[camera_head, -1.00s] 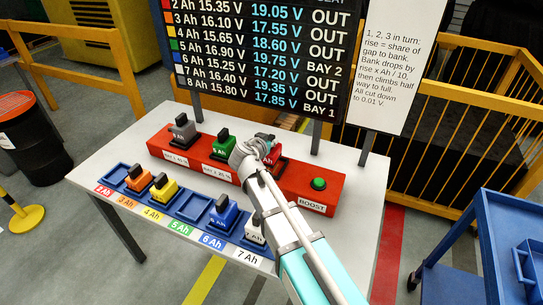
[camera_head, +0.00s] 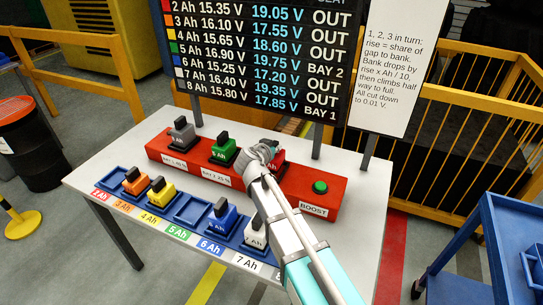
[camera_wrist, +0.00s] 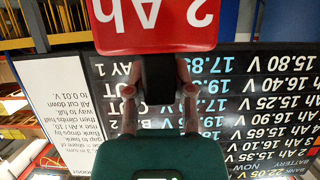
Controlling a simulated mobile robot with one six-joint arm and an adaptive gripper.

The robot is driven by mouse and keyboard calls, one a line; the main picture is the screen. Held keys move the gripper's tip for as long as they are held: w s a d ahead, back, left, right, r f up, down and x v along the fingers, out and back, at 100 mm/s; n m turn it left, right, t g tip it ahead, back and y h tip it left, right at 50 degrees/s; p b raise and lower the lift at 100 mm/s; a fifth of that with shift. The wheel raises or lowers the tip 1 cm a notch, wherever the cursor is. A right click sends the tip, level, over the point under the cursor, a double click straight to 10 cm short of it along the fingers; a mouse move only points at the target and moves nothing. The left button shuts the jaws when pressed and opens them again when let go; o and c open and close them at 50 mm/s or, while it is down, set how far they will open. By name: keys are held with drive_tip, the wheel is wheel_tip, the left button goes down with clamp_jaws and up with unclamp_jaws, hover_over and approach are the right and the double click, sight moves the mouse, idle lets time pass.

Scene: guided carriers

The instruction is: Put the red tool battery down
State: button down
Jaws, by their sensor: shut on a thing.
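The red tool battery (camera_head: 280,157), labelled 2 Ah in the wrist view (camera_wrist: 155,28), is at the right-hand bay of the red charging bank (camera_head: 259,183). My gripper (camera_head: 262,150) is shut on its black handle, which shows between my two fingers in the wrist view (camera_wrist: 159,80). My gripper and forearm hide part of the battery and bay, so I cannot tell whether it is fully seated. A grey battery (camera_head: 181,134) and a green battery (camera_head: 223,150) stand in the other two bays.
The blue rack (camera_head: 191,208) in front holds orange, yellow, blue and white batteries, with empty places at 2 Ah and 5 Ah. A green BOOST button (camera_head: 320,187) is right of my gripper. The voltage board (camera_head: 258,60) stands behind; a blue cart (camera_head: 495,230) is at right.

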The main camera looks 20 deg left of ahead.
drive_tip(key=shift+f+b, duration=1)
drive_tip(key=shift+f, duration=0.3)
drive_tip(key=shift+f, duration=0.1)
drive_tip(key=shift+c, duration=2.4)
unclamp_jaws()
drive_tip(key=shift+s+r, duration=0.25)
drive_tip(key=p+v, duration=0.4)
drive_tip(key=v, duration=0.7)
drive_tip(key=shift+s+p, duration=0.3)
